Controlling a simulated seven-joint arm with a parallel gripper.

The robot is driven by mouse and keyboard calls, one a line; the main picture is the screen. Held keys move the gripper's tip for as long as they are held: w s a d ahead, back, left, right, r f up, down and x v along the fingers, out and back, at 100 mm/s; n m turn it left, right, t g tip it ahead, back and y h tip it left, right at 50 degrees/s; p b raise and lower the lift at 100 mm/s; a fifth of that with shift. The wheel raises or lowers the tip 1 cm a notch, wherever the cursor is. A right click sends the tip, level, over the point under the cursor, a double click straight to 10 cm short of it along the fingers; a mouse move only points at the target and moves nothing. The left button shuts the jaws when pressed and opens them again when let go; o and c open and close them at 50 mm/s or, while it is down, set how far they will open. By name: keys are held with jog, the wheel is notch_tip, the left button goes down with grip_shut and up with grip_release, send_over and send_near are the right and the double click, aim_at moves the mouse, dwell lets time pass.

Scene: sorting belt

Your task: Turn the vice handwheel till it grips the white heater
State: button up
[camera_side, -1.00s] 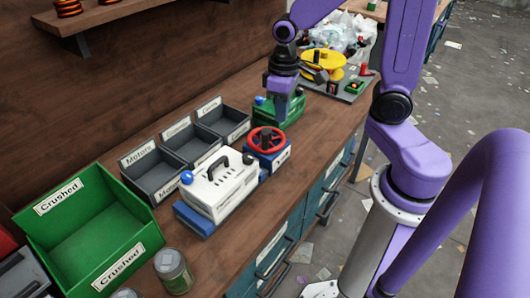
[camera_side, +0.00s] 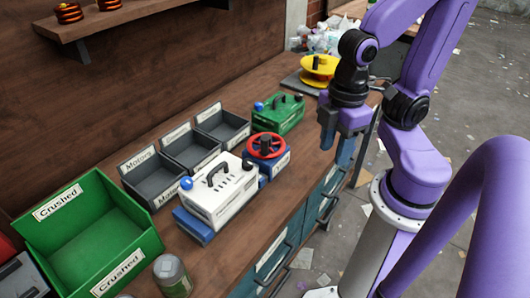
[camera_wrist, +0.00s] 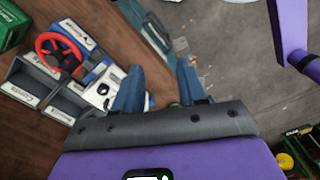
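The white heater (camera_side: 214,197) has a black handle and a blue knob. It sits on the blue vice (camera_side: 192,224) on the bench and shows partly in the wrist view (camera_wrist: 97,92). The red handwheel (camera_side: 253,145) lies flat on the vice's blue end block (camera_side: 279,165), right behind the heater; it is at the upper left in the wrist view (camera_wrist: 40,41). I cannot tell whether the jaws touch the heater. My gripper (camera_side: 337,146) is to the right of the handwheel, apart from it, near the bench's front edge. Its blue fingers (camera_wrist: 160,66) are apart with nothing between them.
A green device (camera_side: 279,117) stands behind the handwheel. Dark bins (camera_side: 150,178) line the heater's left side. A green crate (camera_side: 135,222) and a can (camera_side: 172,276) are nearer. A yellow spool (camera_side: 320,66) stands at the back. Bare bench lies right of the vice.

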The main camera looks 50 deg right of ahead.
jog(key=shift+o, duration=1.1)
jog(key=shift+n, duration=0.5)
jog(key=w, duration=0.4)
jog(key=w+r, duration=0.1)
jog(key=shift+w+a, duration=0.25)
jog(key=shift+w, duration=0.15)
jog(key=n, duration=0.4)
send_over(266, 138)
jog(key=w+d, duration=0.3)
jog(key=d, duration=0.1)
jog(key=f, duration=1.6)
jog(key=shift+s+a+f, duration=0.15)
jog(key=shift+s+f, duration=0.05)
jog(key=c, duration=1)
